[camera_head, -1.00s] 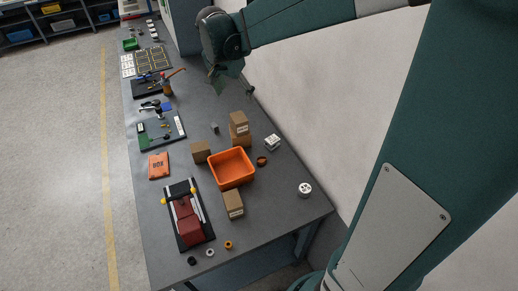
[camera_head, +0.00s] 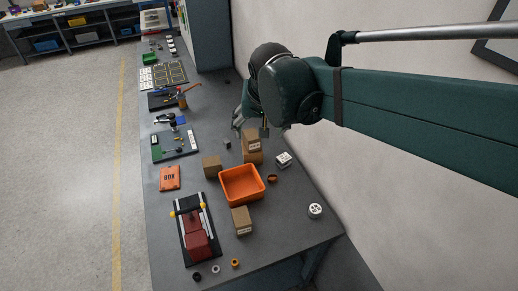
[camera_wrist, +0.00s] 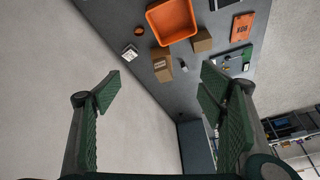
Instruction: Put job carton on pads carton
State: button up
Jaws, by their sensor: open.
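Several brown cartons stand on the grey bench; their labels are too small to read, so I cannot tell which is job or pads. One carton (camera_head: 242,221) is in front of the orange bin, one (camera_head: 211,165) is left of it. Behind the bin, an upper carton (camera_head: 252,138) appears to sit on a lower carton (camera_head: 254,158); the wrist view also shows this pair (camera_wrist: 162,68). My gripper (camera_wrist: 160,88) is open and empty, its fingers wide apart. In the head view it hangs near the pair, partly hidden by my arm.
The orange bin (camera_head: 225,191) stands amid the cartons. A wall borders the bench.

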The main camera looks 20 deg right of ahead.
jog(key=s+a+f+n+t, duration=0.1)
jog(key=s+n, duration=0.1)
jog(key=s, duration=0.4)
jog(key=s+a+f+n+t+y, duration=0.1)
jog(key=s+f+n, duration=0.1)
jog(key=s, duration=0.5)
jog(key=shift+n, duration=0.5)
